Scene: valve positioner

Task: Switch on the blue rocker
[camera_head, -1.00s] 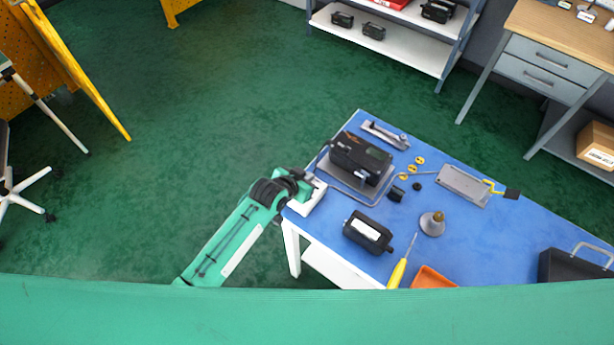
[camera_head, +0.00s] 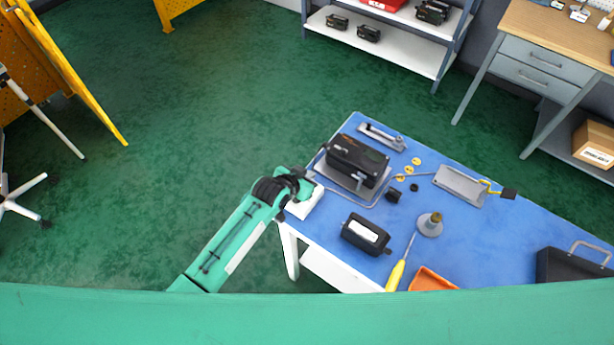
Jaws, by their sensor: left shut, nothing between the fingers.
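No blue rocker can be made out; it may be too small or hidden. A black box-shaped device (camera_head: 357,158), likely the valve positioner, sits on a grey stand near the back left of the blue-topped table (camera_head: 475,245). A second black unit with a white label (camera_head: 366,233) lies in front of it. My left gripper (camera_head: 318,182) is at the table's left edge, just left of the black device. It is shut and empty, and its fingertips are hard to see. My right gripper is not in view.
A grey plate (camera_head: 460,186) and small yellow rings (camera_head: 405,170) lie farther back. A black case (camera_head: 572,266) is at the right.

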